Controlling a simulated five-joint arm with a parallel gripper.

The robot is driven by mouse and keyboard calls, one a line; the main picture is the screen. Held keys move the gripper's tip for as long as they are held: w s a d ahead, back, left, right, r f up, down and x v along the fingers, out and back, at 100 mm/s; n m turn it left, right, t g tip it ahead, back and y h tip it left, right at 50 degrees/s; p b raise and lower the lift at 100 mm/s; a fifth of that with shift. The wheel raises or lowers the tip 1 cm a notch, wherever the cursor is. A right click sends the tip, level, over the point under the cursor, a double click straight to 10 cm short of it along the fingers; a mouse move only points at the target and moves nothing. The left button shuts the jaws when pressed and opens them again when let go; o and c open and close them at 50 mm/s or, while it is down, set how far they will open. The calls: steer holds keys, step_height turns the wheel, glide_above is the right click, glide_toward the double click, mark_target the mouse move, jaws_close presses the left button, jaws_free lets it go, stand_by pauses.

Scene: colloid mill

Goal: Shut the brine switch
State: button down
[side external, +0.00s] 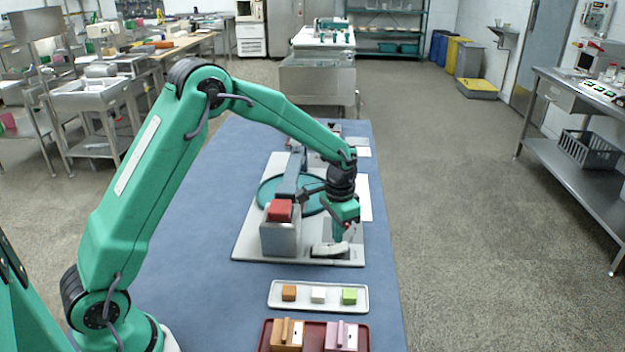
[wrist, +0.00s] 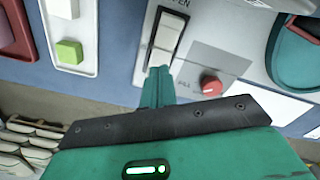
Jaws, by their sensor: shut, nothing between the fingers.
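The switch is a white rocker (wrist: 168,32) in a dark frame on the light grey panel. The letters "PEN" show beside its upper end in the wrist view; the rest of that label is cut off or hidden. In the side view the switch (side external: 322,250) lies at the panel's near edge. My gripper (wrist: 158,70) is shut and empty, with its green fingertips at the rocker's lower end. In the side view my gripper (side external: 340,238) points down at the rocker's right end. I cannot tell whether it touches. The fingers hide part of that end.
A red knob (wrist: 211,85) sits close to the fingers.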

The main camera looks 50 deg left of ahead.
mark_target(336, 249)
steer(key=shift+f, duration=1.45)
stand_by(1.3)
steer(key=shift+r, duration=3.55)
steer(key=s+r+n+t, duration=0.1)
steer(key=s+r+t, duration=0.2)
steer(key=s+r, duration=1.05)
steer(key=s+r+n+t, duration=0.1)
steer(key=s+n+t, duration=0.1)
steer(key=s, duration=1.2)
steer(key=shift+a+r+t, duration=0.2)
steer(key=shift+r+t, duration=0.1)
